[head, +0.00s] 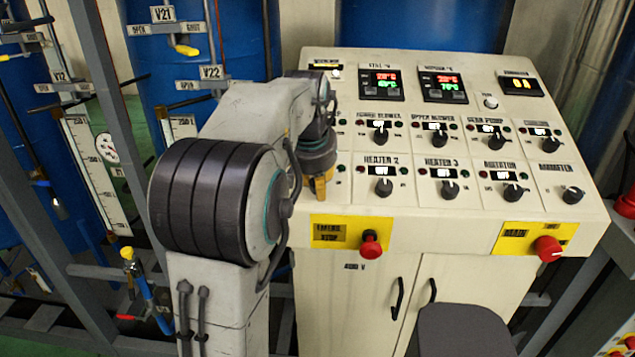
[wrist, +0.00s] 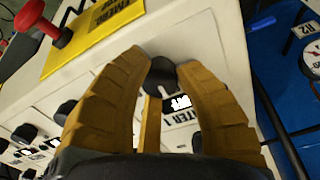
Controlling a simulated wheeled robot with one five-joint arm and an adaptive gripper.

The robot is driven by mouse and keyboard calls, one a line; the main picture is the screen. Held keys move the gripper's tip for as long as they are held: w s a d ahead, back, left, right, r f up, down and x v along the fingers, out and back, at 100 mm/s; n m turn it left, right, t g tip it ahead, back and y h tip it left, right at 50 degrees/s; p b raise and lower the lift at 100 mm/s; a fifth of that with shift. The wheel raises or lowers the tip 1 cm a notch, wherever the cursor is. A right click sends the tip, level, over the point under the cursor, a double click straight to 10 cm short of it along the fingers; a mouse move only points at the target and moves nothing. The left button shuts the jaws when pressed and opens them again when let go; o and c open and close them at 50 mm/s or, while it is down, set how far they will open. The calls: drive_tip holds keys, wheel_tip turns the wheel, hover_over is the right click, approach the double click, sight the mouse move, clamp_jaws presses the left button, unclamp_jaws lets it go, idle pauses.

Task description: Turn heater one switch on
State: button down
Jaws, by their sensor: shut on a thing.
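The control panel (head: 450,222) stands in front of me with rows of black knobs. My gripper (head: 321,187) is at its left end, left of the heater 2 knob (head: 383,187). My arm hides the heater 1 switch in the head view. In the wrist view, the yellow fingers of my gripper (wrist: 161,68) are closed around the black heater 1 knob (wrist: 162,78), one finger on each side. A partly hidden label ending in "TER 1" (wrist: 180,140) and a small lit white display (wrist: 183,103) are beside it. I cannot read the display's text.
A red emergency stop button (head: 370,244) on a yellow plate juts out below the knobs. Another red button (head: 548,248) is at the lower right. The heater 3 knob (head: 450,188) and several others stand close by. Pipes and valves fill the left side.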

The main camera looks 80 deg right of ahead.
drive_tip(key=m+p, duration=0.2)
drive_tip(key=m, duration=0.4)
drive_tip(key=shift+f, duration=0.1)
drive_tip(key=m, duration=0.5)
drive_tip(key=shift+f+m+y+p, duration=0.1)
drive_tip(key=shift+m+y+p, duration=0.2)
drive_tip(key=shift+y, duration=0.1)
drive_tip(key=shift+a, duration=0.1)
drive_tip(key=c, duration=0.8)
unclamp_jaws()
drive_tip(key=shift+w, duration=0.1)
drive_tip(key=shift+c, duration=0.2)
drive_tip(key=shift+r, duration=0.2)
drive_tip(key=v, duration=1.2)
